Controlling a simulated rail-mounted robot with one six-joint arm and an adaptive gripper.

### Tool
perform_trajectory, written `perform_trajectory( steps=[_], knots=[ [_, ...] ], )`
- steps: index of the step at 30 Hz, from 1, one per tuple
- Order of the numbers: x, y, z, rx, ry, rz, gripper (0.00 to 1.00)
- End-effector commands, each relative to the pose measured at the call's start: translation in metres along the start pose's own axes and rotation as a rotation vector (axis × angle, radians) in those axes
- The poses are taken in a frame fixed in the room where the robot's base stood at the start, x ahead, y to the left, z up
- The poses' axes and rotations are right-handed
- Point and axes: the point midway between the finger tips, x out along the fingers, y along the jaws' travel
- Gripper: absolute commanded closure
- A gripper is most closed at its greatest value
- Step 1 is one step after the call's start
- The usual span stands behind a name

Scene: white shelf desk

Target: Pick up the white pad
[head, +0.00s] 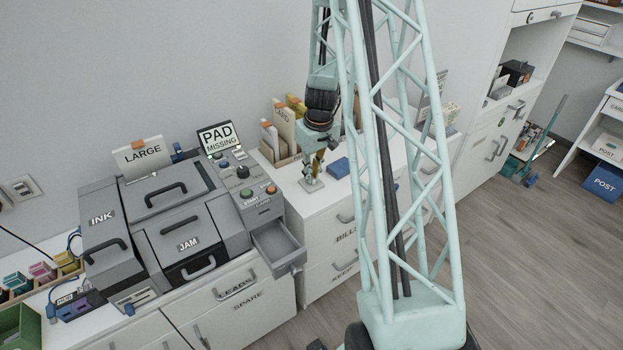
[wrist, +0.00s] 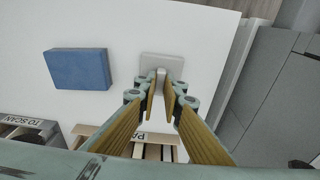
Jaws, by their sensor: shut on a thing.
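The white pad (head: 311,185) is a small pale square plate with a short upright grip piece, on or just above the white desk top in the head view. In the wrist view the white pad (wrist: 162,62) lies just beyond my fingertips, its grip piece between them. My gripper (head: 316,170) points down over it. In the wrist view my gripper (wrist: 160,90) has its two yellow-lined fingers closed on the pad's grip piece. The fingers hide part of the pad's near side.
A blue block (head: 339,168) lies close by, also in the wrist view (wrist: 78,69). A card holder (head: 278,152) stands behind my gripper. The grey machine (head: 190,235), with a sign reading PAD MISSING (head: 218,138) and an open drawer (head: 279,247), is to the left.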

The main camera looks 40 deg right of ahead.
Motion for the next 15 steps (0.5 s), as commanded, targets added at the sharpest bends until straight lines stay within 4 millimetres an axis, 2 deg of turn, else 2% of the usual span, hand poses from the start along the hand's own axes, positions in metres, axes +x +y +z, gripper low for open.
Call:
perform_trajectory(
  steps=[5, 15],
  knots=[
    [-0.005, 0.0, -0.001, 0.0, 0.001, 0.0, 1.0],
    [-0.029, 0.0, -0.005, -0.001, 0.001, 0.0, 1.0]
  ],
)
